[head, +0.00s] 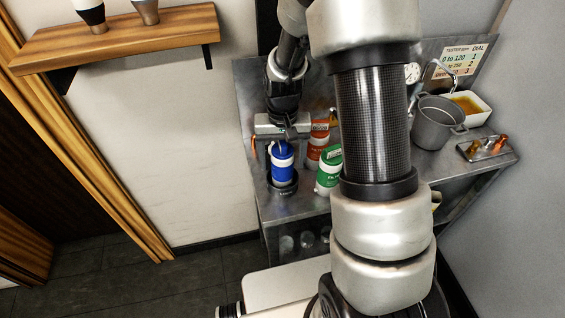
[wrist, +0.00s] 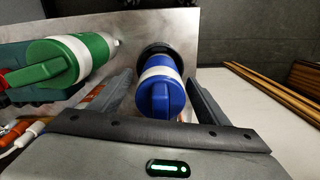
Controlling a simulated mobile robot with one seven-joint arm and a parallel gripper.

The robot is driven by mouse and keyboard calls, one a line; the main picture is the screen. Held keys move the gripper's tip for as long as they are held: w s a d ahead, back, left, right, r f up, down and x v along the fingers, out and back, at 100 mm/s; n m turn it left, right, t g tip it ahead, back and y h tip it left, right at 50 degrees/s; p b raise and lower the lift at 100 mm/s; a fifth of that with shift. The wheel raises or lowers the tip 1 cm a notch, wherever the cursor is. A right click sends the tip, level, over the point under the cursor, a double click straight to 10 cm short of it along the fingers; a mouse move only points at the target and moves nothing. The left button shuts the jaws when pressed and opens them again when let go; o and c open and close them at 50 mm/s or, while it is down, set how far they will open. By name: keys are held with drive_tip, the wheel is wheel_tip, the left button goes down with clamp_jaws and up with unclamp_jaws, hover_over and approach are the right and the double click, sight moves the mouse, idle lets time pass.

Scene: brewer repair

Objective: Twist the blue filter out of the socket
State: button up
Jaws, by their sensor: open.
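The blue filter (head: 282,163) with a white band stands upright in a dark round socket (head: 283,187) on the metal counter's left front part. In the wrist view the blue filter (wrist: 160,92) lies between the two open fingers of my gripper (wrist: 163,88), its top towards the palm. The dark socket (wrist: 157,50) shows at its far end. In the head view my gripper (head: 282,132) is above and behind the filter. I cannot tell whether either finger touches the filter. The lower part of the filter is hidden inside the socket.
A green filter (head: 329,170) stands close to the right of the blue one, with a red-orange filter (head: 317,143) behind it. A grey pot (head: 438,120), a white tray (head: 468,107) and a small rack (head: 486,148) stand further right. A wooden shelf (head: 120,45) is on the wall.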

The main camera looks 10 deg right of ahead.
drive_tip(key=shift+f, duration=0.9)
